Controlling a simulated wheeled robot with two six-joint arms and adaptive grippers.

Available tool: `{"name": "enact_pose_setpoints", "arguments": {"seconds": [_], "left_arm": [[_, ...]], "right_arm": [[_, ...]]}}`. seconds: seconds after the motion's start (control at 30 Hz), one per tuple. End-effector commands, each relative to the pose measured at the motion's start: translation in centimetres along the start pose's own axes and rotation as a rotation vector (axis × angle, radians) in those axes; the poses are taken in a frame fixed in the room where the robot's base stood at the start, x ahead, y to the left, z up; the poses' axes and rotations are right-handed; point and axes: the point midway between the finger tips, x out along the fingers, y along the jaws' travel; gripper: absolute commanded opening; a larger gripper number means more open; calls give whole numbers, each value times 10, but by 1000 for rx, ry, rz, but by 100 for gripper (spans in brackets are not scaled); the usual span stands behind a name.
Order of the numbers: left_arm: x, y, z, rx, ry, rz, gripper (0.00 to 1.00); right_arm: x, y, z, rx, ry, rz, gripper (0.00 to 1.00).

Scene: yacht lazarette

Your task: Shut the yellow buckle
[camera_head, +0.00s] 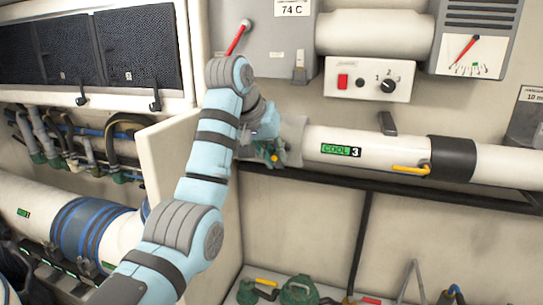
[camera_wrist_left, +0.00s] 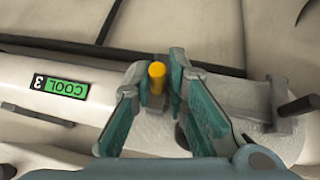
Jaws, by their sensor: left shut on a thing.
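The yellow buckle (camera_wrist_left: 156,77) shows in the left wrist view as a short yellow lever end between my left gripper's fingers. My left gripper (camera_wrist_left: 157,75) is shut on it. The buckle lies by a light grey sleeve (camera_wrist_left: 160,125) on the white COOL 3 pipe (camera_wrist_left: 100,90). In the head view the left gripper (camera_head: 272,155) is at the left end of that pipe, with a small yellow spot of the buckle (camera_head: 275,158) showing. Fingers hide most of the buckle, and I cannot tell its exact angle. My right gripper is not in view.
A second yellow lever (camera_head: 410,169) lies along the pipe beside a dark band (camera_head: 452,158). A black rail (camera_head: 400,182) runs below the pipe. A control box (camera_head: 367,80) is above it. An open cream panel (camera_head: 172,165) stands left of the gripper.

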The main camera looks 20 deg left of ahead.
Motion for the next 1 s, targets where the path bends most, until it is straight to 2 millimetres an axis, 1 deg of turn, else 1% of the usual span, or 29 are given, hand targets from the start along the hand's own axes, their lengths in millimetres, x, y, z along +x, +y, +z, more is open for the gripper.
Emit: {"name": "enact_pose_setpoints", "arguments": {"seconds": [0.03, 0.37, 0.4, 0.5, 0.8, 1.0], "left_arm": [[4, 1, 4, 1, -19, 2, 0], [5, 1, 4, 0, -25, 2, 0], [5, 1, 4, 0, -25, 2, 16], [5, 0, 4, 0, -22, 1, 32], [2, -1, 2, -2, -14, -1, 32], [2, -1, 2, -2, -11, -1, 32]], "right_arm": [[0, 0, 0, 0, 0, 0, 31], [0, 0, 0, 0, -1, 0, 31], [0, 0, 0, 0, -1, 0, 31], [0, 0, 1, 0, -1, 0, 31], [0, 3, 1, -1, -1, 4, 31], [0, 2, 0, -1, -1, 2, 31]]}}
